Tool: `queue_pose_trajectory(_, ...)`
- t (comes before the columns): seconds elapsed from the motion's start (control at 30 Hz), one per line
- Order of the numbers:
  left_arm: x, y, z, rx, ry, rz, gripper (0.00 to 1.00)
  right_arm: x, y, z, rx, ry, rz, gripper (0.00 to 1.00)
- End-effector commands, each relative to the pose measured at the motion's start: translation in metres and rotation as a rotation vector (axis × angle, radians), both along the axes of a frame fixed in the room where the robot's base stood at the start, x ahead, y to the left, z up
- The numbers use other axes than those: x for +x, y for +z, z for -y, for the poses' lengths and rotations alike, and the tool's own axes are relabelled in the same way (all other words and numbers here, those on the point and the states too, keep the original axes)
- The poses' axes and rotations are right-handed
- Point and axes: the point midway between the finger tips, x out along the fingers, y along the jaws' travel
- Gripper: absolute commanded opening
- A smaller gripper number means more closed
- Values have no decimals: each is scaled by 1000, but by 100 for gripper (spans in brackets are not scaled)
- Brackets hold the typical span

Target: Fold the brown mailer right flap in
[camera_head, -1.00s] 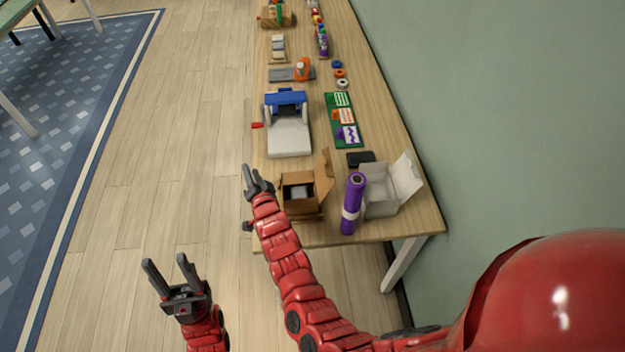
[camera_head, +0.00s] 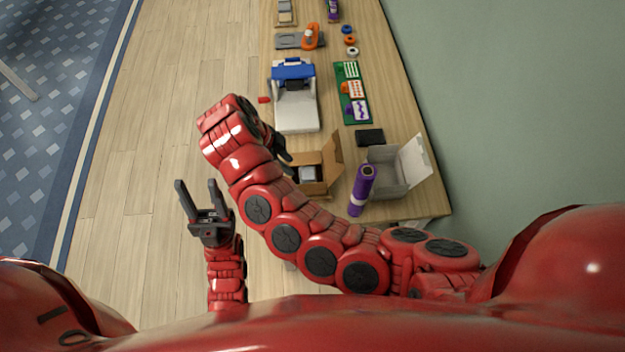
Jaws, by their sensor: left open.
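The brown mailer (camera_head: 327,184) is an open cardboard box near the front end of the table, with a pale grey item (camera_head: 308,174) inside. Its right flap (camera_head: 337,153) stands up and leans outward. My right gripper (camera_head: 284,156) is at the mailer's left side, dark and mostly hidden behind my red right arm, so I cannot tell whether it is open or touches the box. My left gripper (camera_head: 198,186) is open and empty over the floor, left of the table, with its fingers pointing away.
A purple roll (camera_head: 362,188) stands right of the mailer, close to an open white box (camera_head: 393,178). A dark block (camera_head: 369,137) lies behind them. A grey-and-blue device (camera_head: 296,112) and a green board (camera_head: 352,97) are further back. Floor left of the table is clear.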

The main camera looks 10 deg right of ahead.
Motion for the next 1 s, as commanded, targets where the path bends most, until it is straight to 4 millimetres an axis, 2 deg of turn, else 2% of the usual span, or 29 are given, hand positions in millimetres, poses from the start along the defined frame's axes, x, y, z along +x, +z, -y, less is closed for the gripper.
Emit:
queue_pose_trajectory(0.03, 0, -16, 0, 0, 0, 0, 50, 1, -16, 2, 1, -2, 1, 33)
queue_pose_trajectory(0.43, 0, -92, 0, 0, 0, 0, 50, 6, -81, 28, 4, 1, 3, 33)
queue_pose_trajectory(0.57, 0, -88, 0, 0, 0, 0, 50, 6, -101, 40, 3, 1, -6, 33)
queue_pose_trajectory(0.63, 0, -77, 0, 0, 0, 0, 50, 9, -109, 47, 0, 2, -4, 33)
queue_pose_trajectory(0.73, 0, -73, 0, 0, 0, 0, 50, 9, -128, 53, 3, 2, -5, 33)
queue_pose_trajectory(1.0, 0, -71, 0, 0, 0, 0, 50, 12, -149, 62, 2, 3, 1, 33)
